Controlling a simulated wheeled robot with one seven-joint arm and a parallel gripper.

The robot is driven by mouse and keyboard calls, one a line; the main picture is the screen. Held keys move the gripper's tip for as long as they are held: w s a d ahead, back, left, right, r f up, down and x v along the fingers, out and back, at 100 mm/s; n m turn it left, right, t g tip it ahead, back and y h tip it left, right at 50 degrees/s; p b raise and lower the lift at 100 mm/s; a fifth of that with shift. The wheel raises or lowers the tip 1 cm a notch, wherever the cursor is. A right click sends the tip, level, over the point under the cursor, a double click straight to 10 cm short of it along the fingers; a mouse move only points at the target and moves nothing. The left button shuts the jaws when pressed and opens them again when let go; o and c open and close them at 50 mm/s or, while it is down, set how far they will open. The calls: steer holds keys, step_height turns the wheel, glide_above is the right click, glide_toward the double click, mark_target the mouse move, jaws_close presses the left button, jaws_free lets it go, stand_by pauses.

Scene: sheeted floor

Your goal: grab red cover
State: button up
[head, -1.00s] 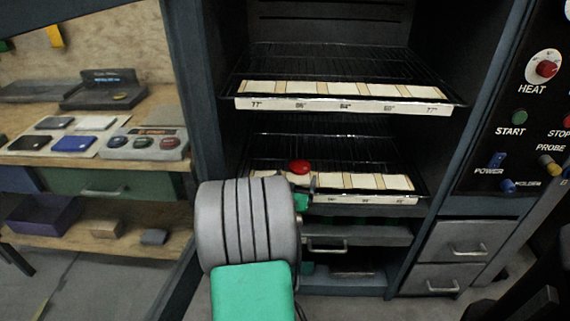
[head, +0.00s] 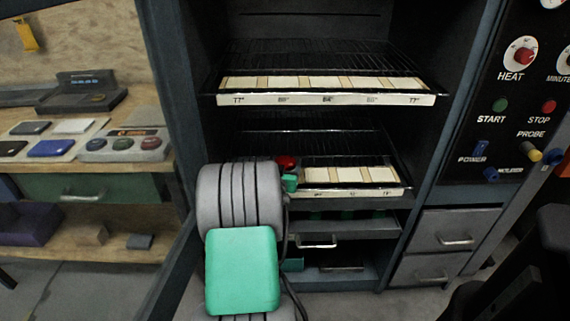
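The red cover (head: 287,162) is a small rounded red piece on the lower wire rack (head: 370,187) of the open cabinet, near the rack's left front. My grey and green arm covers its left side and the rack's left end. A small green part (head: 290,183) shows just below the red cover at the edge of my arm; I cannot tell if it is part of my gripper. My gripper's fingers are hidden behind my arm, so I cannot see whether they touch the red cover.
An upper wire rack (head: 318,84) with a labelled white strip is above. Handled drawers (head: 458,230) and a control panel (head: 515,105) stand at the right. A wooden workbench (head: 130,185) holding a button box (head: 122,145) stands at the left.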

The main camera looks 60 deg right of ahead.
steer(key=c, duration=1.3)
